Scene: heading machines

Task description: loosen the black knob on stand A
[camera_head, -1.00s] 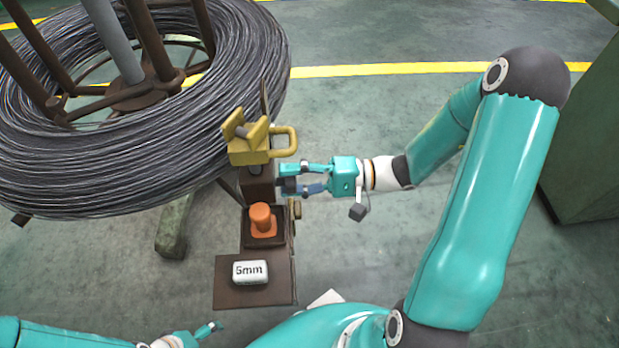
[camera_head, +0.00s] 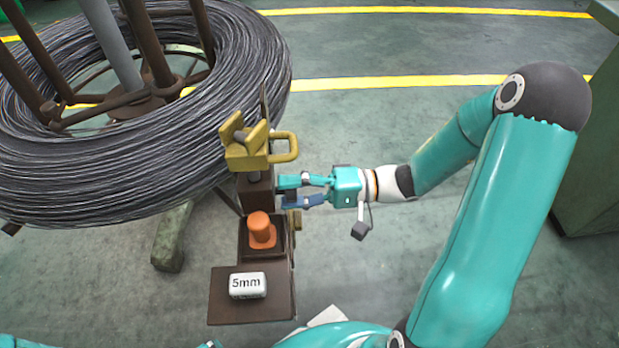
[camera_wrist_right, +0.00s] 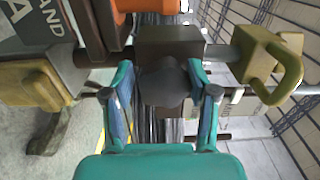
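The black knob (camera_wrist_right: 163,82) sits on the side of a brown block in the right wrist view. Stand A carries a sign (camera_wrist_right: 36,30) whose letters show at the upper left there. In the head view the brown stand (camera_head: 228,311) is in the lower middle. My right gripper (camera_head: 284,191) is at the right side of its post. In the right wrist view its fingers (camera_wrist_right: 160,80) are apart, one on each side of the knob, with a gap at the left finger. The fingers mostly hide the knob in the head view. Only a tip of my left gripper (camera_head: 211,344) shows at the bottom edge.
A large wire coil (camera_head: 130,165) fills the left. A yellow clamp (camera_head: 245,150) with a loop tops the post. An orange knob-like part (camera_head: 261,230) and a white 5mm block (camera_head: 248,286) are on the stand. A green cabinet (camera_head: 588,170) stands at right.

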